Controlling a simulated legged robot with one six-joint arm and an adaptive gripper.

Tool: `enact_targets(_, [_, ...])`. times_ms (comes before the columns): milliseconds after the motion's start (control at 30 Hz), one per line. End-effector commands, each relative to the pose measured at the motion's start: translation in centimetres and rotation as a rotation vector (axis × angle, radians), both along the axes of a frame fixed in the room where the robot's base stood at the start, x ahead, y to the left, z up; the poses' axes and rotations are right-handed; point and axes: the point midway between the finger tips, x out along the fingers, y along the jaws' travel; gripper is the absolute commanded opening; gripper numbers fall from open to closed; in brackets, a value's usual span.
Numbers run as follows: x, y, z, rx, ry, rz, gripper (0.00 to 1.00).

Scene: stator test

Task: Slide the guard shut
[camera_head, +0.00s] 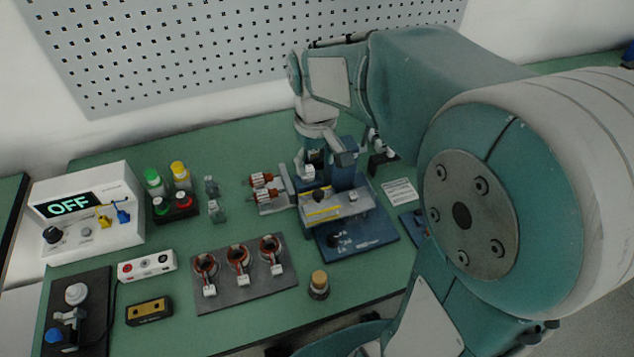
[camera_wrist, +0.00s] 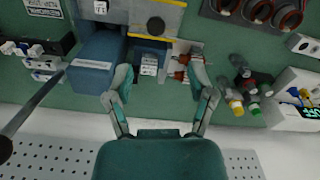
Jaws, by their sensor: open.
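A grey guard plate (camera_head: 338,204) with a dark round knob and a yellow stripe sits on the blue test fixture (camera_head: 372,243). In the wrist view the grey plate (camera_wrist: 135,14) shows at the top edge, with its dark knob (camera_wrist: 155,26) facing up. My gripper (camera_wrist: 160,68) is open and empty, its two fingers spread over the back of the fixture, on the near side of the knob in the wrist view. In the head view my gripper (camera_head: 328,160) is above and behind the guard, partly hidden by my wrist. I cannot tell whether the fingers touch anything.
Stators with copper windings (camera_head: 264,188) sit left of the fixture. A dark tray (camera_head: 220,298) holds three more. A white tester (camera_head: 125,205) reads OFF at the left. A cork-topped jar (camera_head: 319,286) stands in front. A pegboard (camera_head: 200,45) rises behind the green bench.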

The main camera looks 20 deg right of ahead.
Motion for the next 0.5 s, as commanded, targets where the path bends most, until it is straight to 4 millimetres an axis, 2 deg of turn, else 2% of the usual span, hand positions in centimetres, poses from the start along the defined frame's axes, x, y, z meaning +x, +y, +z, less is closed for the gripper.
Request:
enact_targets(300, [-0.1,-0.2,-6.0,0.001,0.004,-0.002,0.70])
enact_targets(500, [-0.1,-0.1,-8.2,0.001,0.001,-0.002,0.70])
